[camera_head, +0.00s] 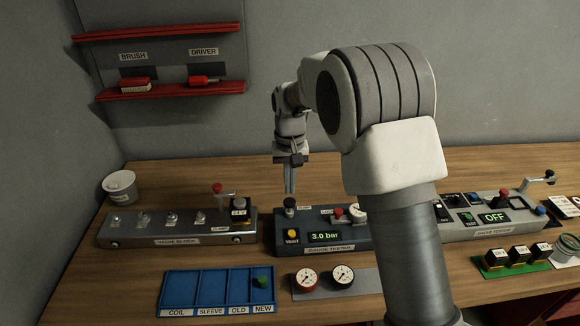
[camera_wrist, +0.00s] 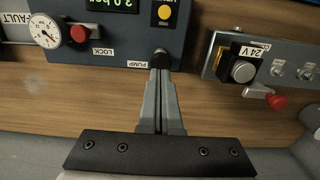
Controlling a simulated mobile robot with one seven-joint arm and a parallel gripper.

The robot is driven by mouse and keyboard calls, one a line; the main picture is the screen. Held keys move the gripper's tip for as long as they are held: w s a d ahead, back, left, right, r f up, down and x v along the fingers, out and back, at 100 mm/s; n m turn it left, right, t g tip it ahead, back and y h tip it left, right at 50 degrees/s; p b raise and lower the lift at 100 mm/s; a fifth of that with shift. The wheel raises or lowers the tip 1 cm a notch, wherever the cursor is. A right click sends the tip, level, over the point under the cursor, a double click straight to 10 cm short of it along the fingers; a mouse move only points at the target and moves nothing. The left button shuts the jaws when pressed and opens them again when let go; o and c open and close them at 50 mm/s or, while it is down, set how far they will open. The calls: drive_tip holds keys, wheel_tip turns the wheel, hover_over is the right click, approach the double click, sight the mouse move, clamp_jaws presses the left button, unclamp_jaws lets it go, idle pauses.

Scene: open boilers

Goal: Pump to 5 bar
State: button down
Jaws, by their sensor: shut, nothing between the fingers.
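The gauge tester (camera_head: 325,243) is a dark blue-grey box on the bench, and its display (camera_head: 326,236) reads 3.0 bar. Its black pump knob (camera_head: 290,204) stands at the back left, above the yellow vent button (camera_head: 292,234). My gripper (camera_head: 290,190) is shut and empty, pointing down just over the pump knob. In the wrist view, the shut fingertips (camera_wrist: 160,68) meet or overlap the black pump knob (camera_wrist: 160,56); I cannot tell whether they touch. The red lock knob (camera_wrist: 80,33) and a round gauge (camera_wrist: 44,31) sit beside it.
The valve block (camera_head: 178,228) stands left of the tester, with a red-topped lever (camera_head: 217,189). A blue compartment tray (camera_head: 218,290) and two loose gauges (camera_head: 305,280) lie in front. The valve tester (camera_head: 480,220), showing OFF, is at right. A white cup (camera_head: 119,187) stands far left.

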sight(290, 201)
drive_tip(key=shift+f, duration=1.35)
drive_tip(key=shift+f, duration=0.1)
wheel_tip(290, 201, down, 3)
drive_tip(key=shift+r+b, duration=0.15)
drive_tip(key=shift+b, duration=0.65)
drive_tip(key=shift+s, duration=0.1)
drive_tip(key=shift+r, duration=0.1)
wheel_tip(290, 201, up, 18)
drive_tip(key=shift+p, duration=0.35)
drive_tip(key=shift+f+p, duration=0.2)
drive_tip(key=shift+p, duration=0.1)
